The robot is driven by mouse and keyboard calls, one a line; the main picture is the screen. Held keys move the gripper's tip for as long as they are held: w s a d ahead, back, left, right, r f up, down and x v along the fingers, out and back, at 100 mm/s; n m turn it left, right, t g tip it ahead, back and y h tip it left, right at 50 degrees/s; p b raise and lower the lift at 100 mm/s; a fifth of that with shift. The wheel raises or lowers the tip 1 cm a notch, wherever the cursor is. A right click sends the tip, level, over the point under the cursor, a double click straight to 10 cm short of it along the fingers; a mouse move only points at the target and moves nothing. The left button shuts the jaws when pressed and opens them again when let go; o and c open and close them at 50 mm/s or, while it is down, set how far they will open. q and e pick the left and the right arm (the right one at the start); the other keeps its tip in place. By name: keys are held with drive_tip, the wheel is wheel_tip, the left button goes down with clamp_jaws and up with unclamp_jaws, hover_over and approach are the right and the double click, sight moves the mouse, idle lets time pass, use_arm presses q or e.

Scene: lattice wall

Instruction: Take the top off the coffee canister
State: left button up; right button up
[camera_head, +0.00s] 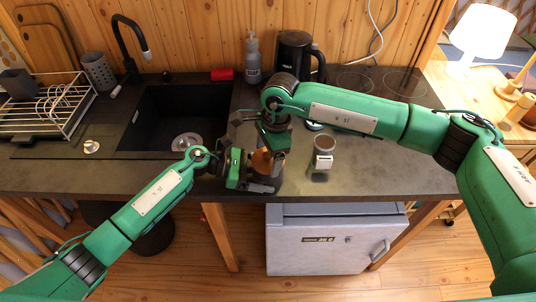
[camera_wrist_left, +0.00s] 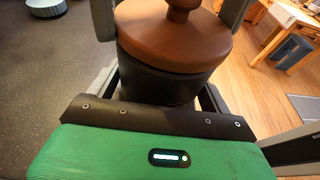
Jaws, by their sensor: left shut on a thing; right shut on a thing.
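The coffee canister is dark with a brown wooden lid; in the left wrist view its body (camera_wrist_left: 165,85) stands between my left gripper's fingers. The lid (camera_wrist_left: 180,38) sits on top of the body with a round knob at its top, cut by the frame edge. In the head view the lid (camera_head: 263,161) shows partly, at the counter's front edge. My left gripper (camera_head: 256,183) is shut on the canister's body from the left. My right gripper (camera_head: 273,150) comes down from above and is shut on the lid, its fingertips mostly hidden.
A glass jar with a white label (camera_head: 323,158) stands just right of the canister. A black kettle (camera_head: 294,55) and a grey bottle (camera_head: 253,60) stand behind. The sink (camera_head: 165,105) and dish rack (camera_head: 50,108) are left. The counter's right front (camera_head: 400,178) is free.

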sight(266, 154)
drive_tip(key=shift+r, duration=2.25)
use_arm(q)
drive_tip(key=o, duration=0.8)
drive_tip(key=shift+o, duration=0.2)
drive_tip(key=shift+r+b+v, duration=0.15)
drive_tip(key=shift+r+v, duration=0.1)
drive_tip(key=shift+v, duration=0.8)
drive_tip(key=shift+r+b+v, duration=0.15)
drive_tip(key=shift+r+v, duration=0.05)
drive_tip(key=shift+v, duration=0.9)
use_arm(e)
drive_tip(key=shift+f, duration=0.35)
use_arm(q)
drive_tip(key=shift+d, duration=0.15)
drive_tip(key=v, duration=1.2)
